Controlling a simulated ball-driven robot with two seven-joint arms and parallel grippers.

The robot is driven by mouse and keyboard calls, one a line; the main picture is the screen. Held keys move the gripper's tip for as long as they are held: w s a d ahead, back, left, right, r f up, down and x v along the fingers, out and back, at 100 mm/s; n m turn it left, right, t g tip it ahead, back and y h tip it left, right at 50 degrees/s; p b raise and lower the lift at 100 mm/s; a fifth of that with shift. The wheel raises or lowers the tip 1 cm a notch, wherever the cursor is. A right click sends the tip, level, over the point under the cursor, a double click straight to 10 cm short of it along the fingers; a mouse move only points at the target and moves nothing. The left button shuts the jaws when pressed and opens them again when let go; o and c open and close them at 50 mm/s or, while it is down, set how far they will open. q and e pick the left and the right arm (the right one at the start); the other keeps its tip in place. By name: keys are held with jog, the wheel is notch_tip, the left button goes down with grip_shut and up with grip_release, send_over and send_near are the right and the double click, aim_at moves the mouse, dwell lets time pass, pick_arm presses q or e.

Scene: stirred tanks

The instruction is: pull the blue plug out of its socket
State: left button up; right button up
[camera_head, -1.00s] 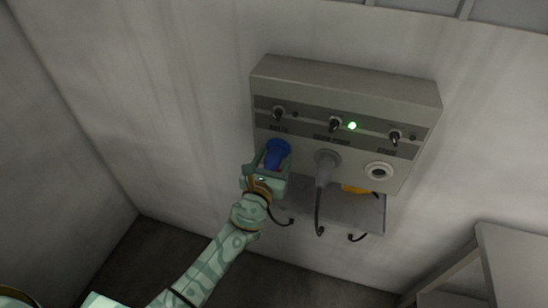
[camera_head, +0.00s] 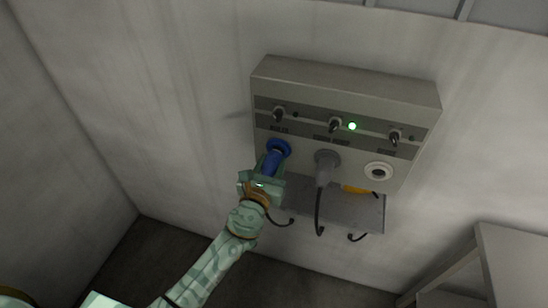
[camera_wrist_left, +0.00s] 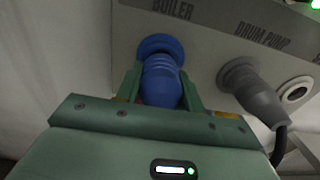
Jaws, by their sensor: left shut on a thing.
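The blue plug (camera_head: 271,163) is at the left socket of the grey panel, under the label BOILER that reads in the left wrist view. Its body (camera_wrist_left: 162,82) meets a round blue collar (camera_wrist_left: 160,46) there. I see no clear gap between them, and how deep the plug sits is hidden. My left gripper (camera_head: 266,176) is shut on the plug's body, one finger on each side, as the left wrist view (camera_wrist_left: 161,92) also shows. The plug's rear end is hidden by the gripper. My right gripper is not in view.
The panel (camera_head: 340,90) has three switches and a lit green lamp (camera_head: 352,126). A grey plug (camera_head: 325,166) with a hanging cable is in the middle socket. The right socket (camera_head: 379,171) is empty. A yellow thing (camera_head: 355,189) lies on the shelf (camera_head: 345,207) below.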

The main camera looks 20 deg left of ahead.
pick_arm(q)
jog(key=shift+s, duration=2.05)
